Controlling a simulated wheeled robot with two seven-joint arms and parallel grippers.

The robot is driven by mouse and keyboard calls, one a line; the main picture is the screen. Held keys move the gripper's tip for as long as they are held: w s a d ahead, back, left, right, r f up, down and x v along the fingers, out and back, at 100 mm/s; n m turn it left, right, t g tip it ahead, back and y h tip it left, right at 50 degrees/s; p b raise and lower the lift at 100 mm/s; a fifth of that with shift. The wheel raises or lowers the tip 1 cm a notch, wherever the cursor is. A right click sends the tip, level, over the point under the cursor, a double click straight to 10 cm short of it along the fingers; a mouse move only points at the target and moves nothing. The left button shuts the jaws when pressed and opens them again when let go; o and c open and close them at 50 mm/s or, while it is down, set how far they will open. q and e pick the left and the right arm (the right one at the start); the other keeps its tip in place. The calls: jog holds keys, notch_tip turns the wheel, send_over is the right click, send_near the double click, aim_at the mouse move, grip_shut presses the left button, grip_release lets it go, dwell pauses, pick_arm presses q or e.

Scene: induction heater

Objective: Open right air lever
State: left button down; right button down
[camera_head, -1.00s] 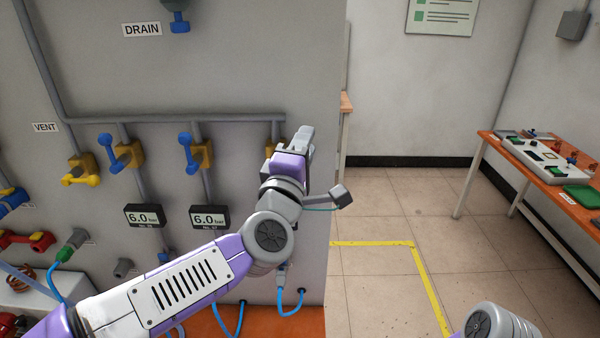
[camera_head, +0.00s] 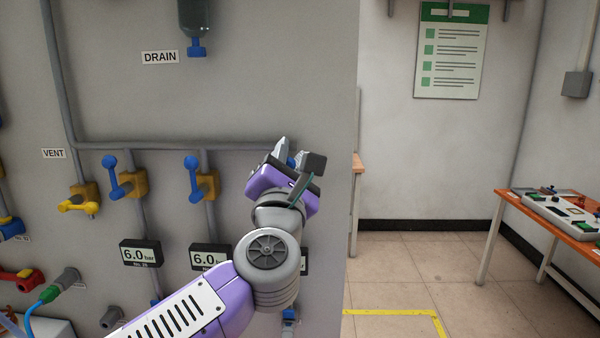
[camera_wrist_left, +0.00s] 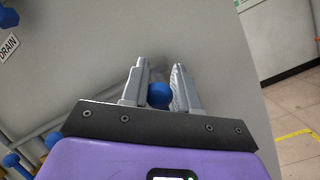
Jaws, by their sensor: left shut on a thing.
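The right air lever is the rightmost on the wall panel (camera_head: 235,75). Its blue handle (camera_head: 291,162) shows only as a small patch at my left gripper (camera_head: 288,150), and its valve body is hidden behind the gripper. In the left wrist view the handle's blue round end (camera_wrist_left: 158,94) sits between the two fingers of my left gripper (camera_wrist_left: 160,68), which is shut on it. The two neighbouring air levers, the middle one (camera_head: 192,172) and the left one (camera_head: 113,172), have blue handles pointing up on yellow valves. My right gripper is not in view.
A yellow vent lever (camera_head: 78,204) is at the left. Pressure displays reading 6.0 (camera_head: 140,253) hang below the air valves, one partly covered by my arm. The panel ends just right of the gripper. An orange table (camera_head: 560,222) stands far right, with open floor between.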

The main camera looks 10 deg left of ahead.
pick_arm(q)
jog(key=shift+a+n+y+b, duration=0.3)
jog(key=shift+a+n+y, duration=0.35)
jog(key=shift+n, duration=0.15)
jog(key=shift+a, duration=0.1)
jog(key=c, duration=1.2)
grip_release()
jog(key=o, duration=0.3)
jog(key=shift+a, duration=0.15)
jog(key=shift+f, duration=0.1)
jog(key=shift+h, duration=0.25)
jog(key=shift+s+d, duration=0.25)
jog(key=v, duration=0.7)
jog(key=shift+b, duration=0.4)
